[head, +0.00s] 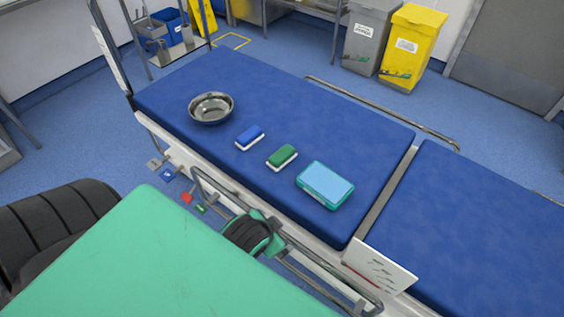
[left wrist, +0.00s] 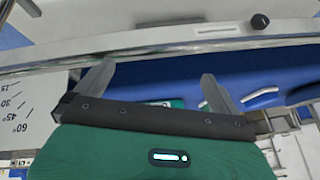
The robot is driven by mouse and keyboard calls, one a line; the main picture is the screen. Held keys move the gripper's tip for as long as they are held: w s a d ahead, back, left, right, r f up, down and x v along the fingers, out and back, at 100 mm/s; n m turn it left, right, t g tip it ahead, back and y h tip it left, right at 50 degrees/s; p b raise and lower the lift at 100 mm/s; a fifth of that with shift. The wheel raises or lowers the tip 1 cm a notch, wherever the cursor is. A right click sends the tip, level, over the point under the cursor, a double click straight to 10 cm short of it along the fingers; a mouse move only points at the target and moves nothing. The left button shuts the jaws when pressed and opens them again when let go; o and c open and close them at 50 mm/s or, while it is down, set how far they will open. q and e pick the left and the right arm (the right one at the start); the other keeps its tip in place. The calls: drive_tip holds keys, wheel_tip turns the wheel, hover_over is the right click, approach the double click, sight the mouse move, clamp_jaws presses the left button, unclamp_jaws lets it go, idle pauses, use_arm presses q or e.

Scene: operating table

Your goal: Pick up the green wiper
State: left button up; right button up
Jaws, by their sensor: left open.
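The green wiper (head: 282,156) is a small block with a green top and a white lower part. It lies on the blue operating table (head: 350,125) in the head view, between a blue wiper (head: 250,137) and a light-blue box (head: 325,185). My left gripper (left wrist: 157,69) shows in the left wrist view with its two fingers wide apart and nothing held. The gripper's fingers cannot be made out in the head view. A small green and white patch shows behind the gripper's bar in the wrist view; I cannot tell what it is. My right gripper is not in view.
A metal bowl (head: 211,107) stands on the table beyond the blue wiper. A metal side rail (head: 225,192) runs along the near table edge. Grey (head: 369,38) and yellow (head: 414,47) bins stand behind. The table's far middle is clear.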

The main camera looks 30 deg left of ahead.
use_arm(q)
drive_tip(key=w+d+r+m+t+h, duration=0.1)
drive_tip(key=w+d+r+m+t, duration=0.1)
drive_tip(key=w+r+m+t, duration=0.55)
drive_tip(key=w+d+r+m+t+h, duration=0.2)
drive_tip(key=w+d+r+m+t, duration=0.15)
drive_tip(key=w+r, duration=0.75)
drive_tip(key=d+r+m+g+h, duration=0.35)
drive_tip(key=d+m+h, duration=0.35)
drive_tip(key=m, duration=0.6)
drive_tip(key=d+r+m+g+h, duration=0.35)
drive_tip(key=m+h, duration=0.45)
drive_tip(key=m, duration=0.4)
drive_tip(key=m+g+y+b, duration=0.1)
drive_tip(key=m+g+y, duration=0.9)
drive_tip(key=m+y, duration=0.65)
hover_over(282, 153)
drive_tip(key=shift+y, duration=0.45)
drive_tip(key=f, duration=1.7)
drive_tip(key=shift+s+a+f, duration=0.15)
drive_tip(key=shift+s+f, duration=0.15)
drive_tip(key=shift+f, duration=0.05)
drive_tip(key=f, duration=0.6)
drive_tip(key=shift+w+d, duration=0.2)
drive_tip(key=shift+f, duration=0.15)
drive_tip(key=c, duration=0.9)
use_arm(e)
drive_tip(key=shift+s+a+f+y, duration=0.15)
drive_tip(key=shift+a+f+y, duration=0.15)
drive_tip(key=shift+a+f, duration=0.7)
